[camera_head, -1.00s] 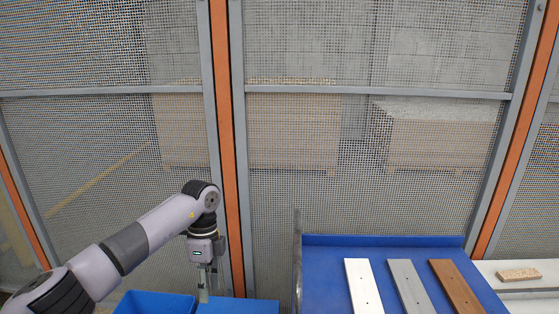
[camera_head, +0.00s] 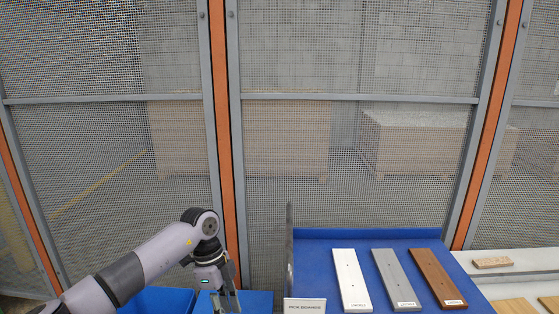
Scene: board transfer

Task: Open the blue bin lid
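My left gripper (camera_head: 226,300) points down at the bottom edge of the picture, in front of a flat blue surface (camera_head: 258,300) that looks like a bin lid. Its fingertips are cut off or unclear, so I cannot tell whether they are open or shut, or whether they touch the blue surface. To its left is a blue bin (camera_head: 165,299), open at the top as far as I can see and partly hidden by my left arm. My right gripper is not in view.
A blue tray table (camera_head: 315,262) holds a white board (camera_head: 351,278), a grey board (camera_head: 397,277) and a brown board (camera_head: 438,276). A grey upright panel (camera_head: 289,250) stands between it and the bins. A mesh fence (camera_head: 340,205) closes the back.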

